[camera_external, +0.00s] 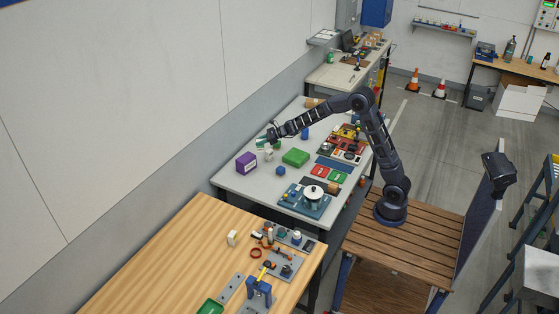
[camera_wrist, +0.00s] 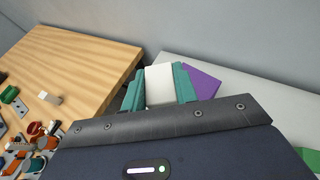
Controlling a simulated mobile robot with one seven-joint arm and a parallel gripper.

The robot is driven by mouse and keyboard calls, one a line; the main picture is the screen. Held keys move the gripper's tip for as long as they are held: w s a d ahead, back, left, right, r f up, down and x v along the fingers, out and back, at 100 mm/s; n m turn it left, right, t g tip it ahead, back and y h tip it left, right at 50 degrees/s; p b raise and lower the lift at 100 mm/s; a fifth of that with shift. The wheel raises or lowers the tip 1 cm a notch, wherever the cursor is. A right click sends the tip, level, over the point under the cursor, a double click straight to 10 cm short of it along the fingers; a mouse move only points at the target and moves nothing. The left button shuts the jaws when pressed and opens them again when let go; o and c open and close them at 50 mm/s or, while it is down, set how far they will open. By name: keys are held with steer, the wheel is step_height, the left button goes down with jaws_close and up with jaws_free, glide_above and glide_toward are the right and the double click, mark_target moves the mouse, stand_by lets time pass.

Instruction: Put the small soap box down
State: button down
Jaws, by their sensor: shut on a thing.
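The small soap box, a plain white box (camera_wrist: 160,86), sits between the two teal fingers of my gripper (camera_wrist: 158,82) in the wrist view. My gripper is shut on it. In the external view my gripper (camera_external: 264,141) is at the left end of my outstretched arm, over the back left part of the grey table (camera_external: 233,185). The box is too small there to make out clearly. I cannot tell how high it is above the table.
A purple box (camera_external: 246,162) is close by, also in the wrist view (camera_wrist: 202,84). A green box (camera_external: 295,157) and a blue cube (camera_external: 280,171) stand nearby. The wall (camera_external: 160,110) is close behind. A wooden table (camera_external: 165,250) with tools is in front.

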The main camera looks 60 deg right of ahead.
steer(key=a+n+g+y, duration=0.3)
steer(key=a, duration=2)
steer(key=n+g+y, duration=0.3)
steer(key=n+g, duration=0.5)
glide_above(239, 295)
step_height(239, 295, down, 20)
steer(key=shift+f, duration=0.2)
steer(key=shift+f, duration=0.1)
steer(key=c, duration=1.1)
jaws_free()
